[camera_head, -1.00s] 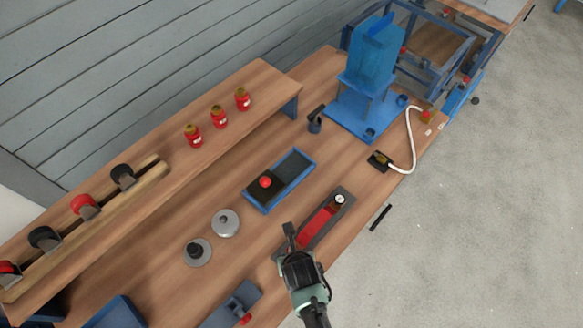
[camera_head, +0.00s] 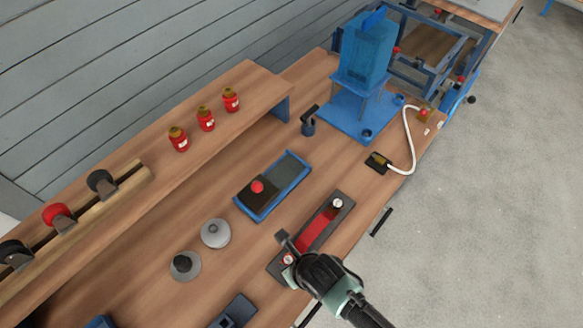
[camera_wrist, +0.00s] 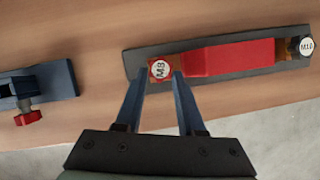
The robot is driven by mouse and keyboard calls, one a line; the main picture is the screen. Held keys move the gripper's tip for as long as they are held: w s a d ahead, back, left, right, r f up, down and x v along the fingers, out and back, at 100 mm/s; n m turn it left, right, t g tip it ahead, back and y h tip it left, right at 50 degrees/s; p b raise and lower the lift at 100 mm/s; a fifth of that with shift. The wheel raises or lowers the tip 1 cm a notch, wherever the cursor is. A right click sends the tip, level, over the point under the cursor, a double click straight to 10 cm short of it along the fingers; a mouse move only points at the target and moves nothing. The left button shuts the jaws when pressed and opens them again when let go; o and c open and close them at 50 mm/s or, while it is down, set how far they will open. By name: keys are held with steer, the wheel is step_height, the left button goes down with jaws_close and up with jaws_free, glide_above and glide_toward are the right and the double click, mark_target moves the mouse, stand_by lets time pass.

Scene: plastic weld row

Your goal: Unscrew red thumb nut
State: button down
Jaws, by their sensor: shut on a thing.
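The red thumb nut (camera_wrist: 158,69) has a white top marked M8. It sits at the left end of a dark plate (camera_wrist: 135,62) beside a long red block (camera_wrist: 230,58) in the wrist view. My gripper (camera_wrist: 160,78) has its two blue fingers on either side of the nut, shut on it. In the head view the nut (camera_head: 288,260) shows at the near end of the plate (camera_head: 275,268), with my gripper (camera_head: 291,249) over it, partly hiding that end. Whether the nut has risen on its thread cannot be told.
A white-topped M10 piece (camera_wrist: 306,47) stands at the plate's other end. A dark clamp (camera_wrist: 58,78) with a red knob (camera_wrist: 28,117) lies to the left. A blue tray (camera_head: 291,172) and two grey discs (camera_head: 216,233) are on the bench behind. The bench edge is close by.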

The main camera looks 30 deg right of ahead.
steer(key=n+b, duration=0.1)
steer(key=n+y+b, duration=0.1)
steer(key=n, duration=0.1)
steer(key=shift+w+d, duration=0.15)
steer(key=shift+d, duration=0.15)
steer(key=shift+r+n, duration=0.15)
steer(key=shift+n, duration=0.15)
steer(key=shift+n+y, duration=0.4)
steer(key=c, duration=0.5)
jaws_free()
steer(key=shift+c, duration=0.2)
